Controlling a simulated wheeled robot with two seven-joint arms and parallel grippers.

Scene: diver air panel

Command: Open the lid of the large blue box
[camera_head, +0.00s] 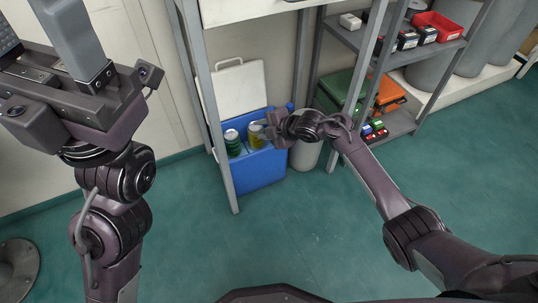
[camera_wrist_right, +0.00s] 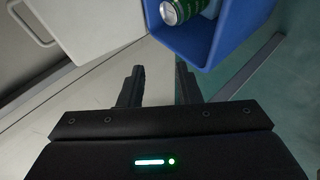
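The large blue box (camera_head: 258,172) stands on the floor under a table frame. Its white lid (camera_head: 240,90) is raised, standing up behind the box with its handle at the top. Cans (camera_head: 233,143) show in the open box. In the right wrist view the lid (camera_wrist_right: 95,22), the blue wall (camera_wrist_right: 225,38) and a green can (camera_wrist_right: 183,8) show. My right gripper (camera_head: 266,127) is at the box's right side, partly covering its opening; its fingers (camera_wrist_right: 160,78) are apart and empty. My left gripper (camera_head: 42,42) is raised at the upper left, fingers apart, away from the box.
A grey table leg (camera_head: 213,120) stands just in front of the box's left side. A grey bin (camera_head: 305,153) is right of the box. A shelf rack (camera_head: 400,122) with a green case (camera_head: 340,88) and orange case (camera_head: 388,96) stands further right. The green floor in front is clear.

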